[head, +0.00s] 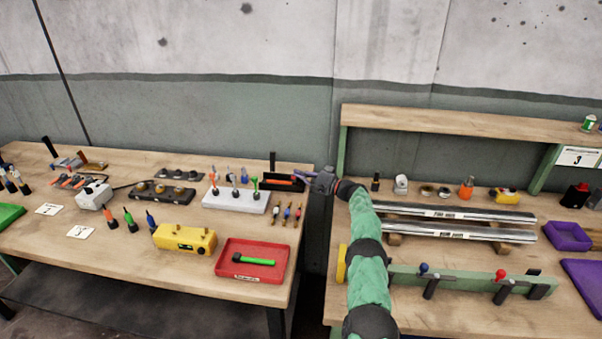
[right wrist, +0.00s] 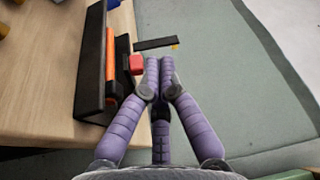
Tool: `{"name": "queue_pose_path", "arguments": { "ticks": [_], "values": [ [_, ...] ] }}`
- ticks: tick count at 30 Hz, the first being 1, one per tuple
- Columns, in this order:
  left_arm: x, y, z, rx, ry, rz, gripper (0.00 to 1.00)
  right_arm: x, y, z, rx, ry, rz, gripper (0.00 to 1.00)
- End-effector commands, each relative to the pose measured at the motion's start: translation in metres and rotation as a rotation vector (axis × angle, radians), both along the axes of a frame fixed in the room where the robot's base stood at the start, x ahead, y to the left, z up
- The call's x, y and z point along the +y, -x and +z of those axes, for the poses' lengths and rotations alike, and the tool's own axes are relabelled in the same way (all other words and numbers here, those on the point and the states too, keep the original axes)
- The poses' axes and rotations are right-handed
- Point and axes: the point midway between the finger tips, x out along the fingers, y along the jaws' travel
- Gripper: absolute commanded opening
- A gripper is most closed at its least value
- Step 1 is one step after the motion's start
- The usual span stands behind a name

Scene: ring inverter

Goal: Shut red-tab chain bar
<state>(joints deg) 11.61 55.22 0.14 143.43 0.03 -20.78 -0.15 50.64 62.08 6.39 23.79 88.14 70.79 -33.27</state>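A black fixture (head: 283,182) with an orange bar stands at the right end of the left bench. In the right wrist view the black fixture (right wrist: 92,65) holds the orange bar (right wrist: 110,62), and a small red tab (right wrist: 137,64) sticks out on its right side. My right gripper (head: 312,178) is just right of the fixture. Its purple fingers (right wrist: 160,68) are together at the tips, with nothing seen between them, close beside the red tab. I cannot tell whether they touch it. My left gripper is not in view.
A dark flat strip (right wrist: 155,43) lies beyond the fingertips in the wrist view. A red tray (head: 225,270) with a green-handled tool and a white block (head: 237,202) of tools stand nearby. A gap separates this bench from the right bench, which bears metal rails (head: 460,213).

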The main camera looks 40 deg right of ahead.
Motion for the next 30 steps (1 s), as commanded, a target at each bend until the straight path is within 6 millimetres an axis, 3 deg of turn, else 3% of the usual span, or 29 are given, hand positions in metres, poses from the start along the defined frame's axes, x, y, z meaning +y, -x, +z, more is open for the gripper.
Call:
{"name": "queue_pose_path", "arguments": {
  "ticks": [11, 30],
  "values": [
    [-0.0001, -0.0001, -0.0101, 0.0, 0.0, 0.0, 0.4, 0.0031, 0.0028, -0.0107, 0.0, -0.001, -0.001, 0.0],
    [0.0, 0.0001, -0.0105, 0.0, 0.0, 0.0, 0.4, 0.0039, 0.0025, -0.0087, -0.001, 0.0, 0.0, 0.0]
  ]
}}
